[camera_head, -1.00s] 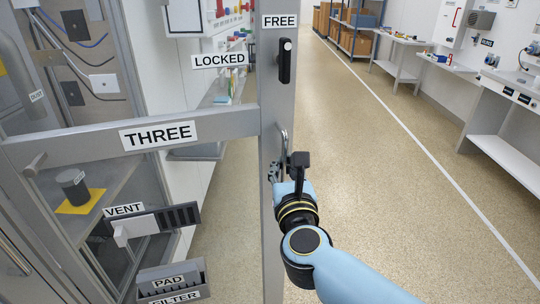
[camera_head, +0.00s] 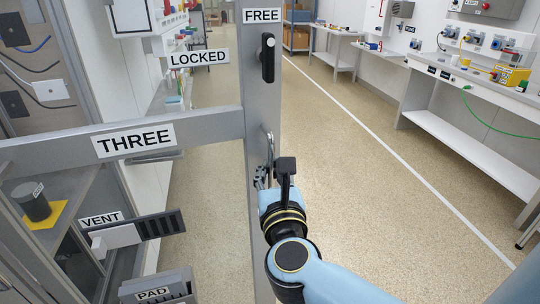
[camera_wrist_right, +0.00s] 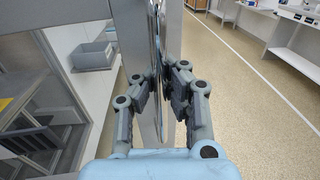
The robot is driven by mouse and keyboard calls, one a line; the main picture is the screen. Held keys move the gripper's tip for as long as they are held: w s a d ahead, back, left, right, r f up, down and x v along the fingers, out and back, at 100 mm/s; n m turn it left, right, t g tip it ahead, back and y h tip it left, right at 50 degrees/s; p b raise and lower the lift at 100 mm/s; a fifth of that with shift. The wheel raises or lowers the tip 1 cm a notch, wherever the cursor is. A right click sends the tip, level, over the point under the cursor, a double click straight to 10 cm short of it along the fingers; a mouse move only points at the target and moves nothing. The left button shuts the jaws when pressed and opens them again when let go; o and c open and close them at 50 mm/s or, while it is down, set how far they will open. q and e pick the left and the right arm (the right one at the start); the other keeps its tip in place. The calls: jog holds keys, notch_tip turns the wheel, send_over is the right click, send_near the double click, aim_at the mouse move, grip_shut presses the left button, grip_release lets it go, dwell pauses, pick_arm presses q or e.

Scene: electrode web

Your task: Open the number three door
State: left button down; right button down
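The door marked THREE has a grey frame with a crossbar (camera_head: 205,128) and a vertical stile (camera_head: 256,215) at its right edge. A black latch (camera_head: 268,58) on the stile stands upright, under the FREE label and right of the LOCKED label. A metal pull handle (camera_head: 269,148) is on the stile below it. My right gripper (camera_wrist_right: 158,95) has its fingers on both sides of the handle bar (camera_wrist_right: 157,60) and appears closed on it. My left gripper is not in view.
Left of the stile are a dark cylinder on a yellow pad (camera_head: 36,203), a VENT panel (camera_head: 135,232) and a PAD bin (camera_head: 160,287). White benches (camera_head: 470,150) line the right wall. The floor (camera_head: 340,170) right of the door is clear.

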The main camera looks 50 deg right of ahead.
jog(key=c, duration=1.3)
grip_release()
jog(key=shift+c, duration=0.2)
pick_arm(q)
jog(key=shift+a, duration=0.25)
pick_arm(e)
jog(key=shift+r, duration=0.15)
notch_tip(320, 180, up, 10)
jog(key=shift+f, duration=0.15)
